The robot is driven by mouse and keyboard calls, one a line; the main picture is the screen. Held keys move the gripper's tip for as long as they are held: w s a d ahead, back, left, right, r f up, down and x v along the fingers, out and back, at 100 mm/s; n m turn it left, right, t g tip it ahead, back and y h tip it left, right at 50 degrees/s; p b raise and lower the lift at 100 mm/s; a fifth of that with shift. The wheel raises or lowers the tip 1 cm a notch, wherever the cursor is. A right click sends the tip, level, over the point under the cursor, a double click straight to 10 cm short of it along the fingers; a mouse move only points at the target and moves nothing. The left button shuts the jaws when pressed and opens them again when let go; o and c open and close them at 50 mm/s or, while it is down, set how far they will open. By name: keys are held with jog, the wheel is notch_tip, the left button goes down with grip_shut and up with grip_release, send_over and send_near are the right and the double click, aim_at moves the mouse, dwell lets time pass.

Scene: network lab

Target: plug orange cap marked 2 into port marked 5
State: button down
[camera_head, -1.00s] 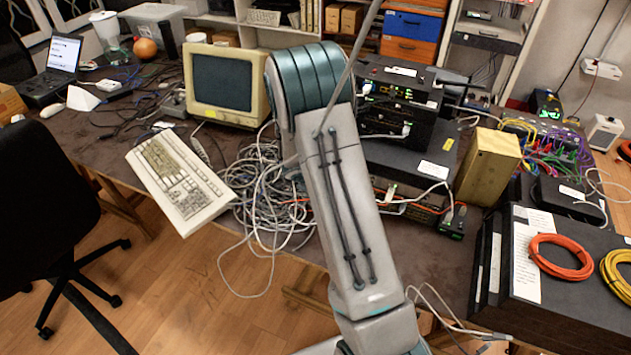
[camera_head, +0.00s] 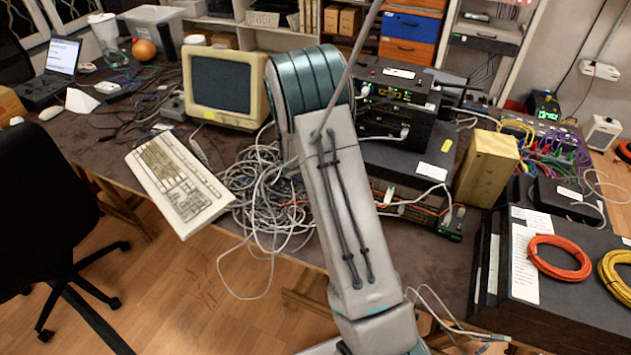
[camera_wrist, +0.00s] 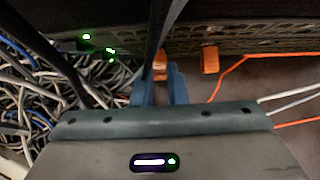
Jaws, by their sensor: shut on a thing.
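In the wrist view my gripper (camera_wrist: 163,80) has its blue fingers closed around a small orange cap (camera_wrist: 160,66). The cap's far end is at the front of a dark device with a row of ports (camera_wrist: 262,40); I cannot tell whether it sits inside a port. A second orange cap (camera_wrist: 210,60) stands at the same front, to the right and apart from my fingers. No numbers are readable on the caps or ports. In the head view my arm hides the gripper and both caps.
Grey cables (camera_wrist: 35,95) crowd the left of the wrist view. An orange cable (camera_wrist: 228,75) runs close on the right. In the head view stacked network devices (camera_head: 400,100), a yellowish box (camera_head: 487,168) and a cable tangle (camera_head: 265,185) surround my arm. A dark cable or rod crosses near the fingers.

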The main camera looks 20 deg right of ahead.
jog(key=shift+w+d, duration=0.2)
jog(key=shift+d, duration=0.05)
dwell(0.6)
jog(key=c, duration=1.4)
grip_release()
jog(key=shift+o, duration=0.2)
jog(key=p+v, duration=0.2)
jog(key=v, duration=1.1)
jog(key=shift+s+a+r, duration=0.2)
jog(key=shift+r, duration=0.1)
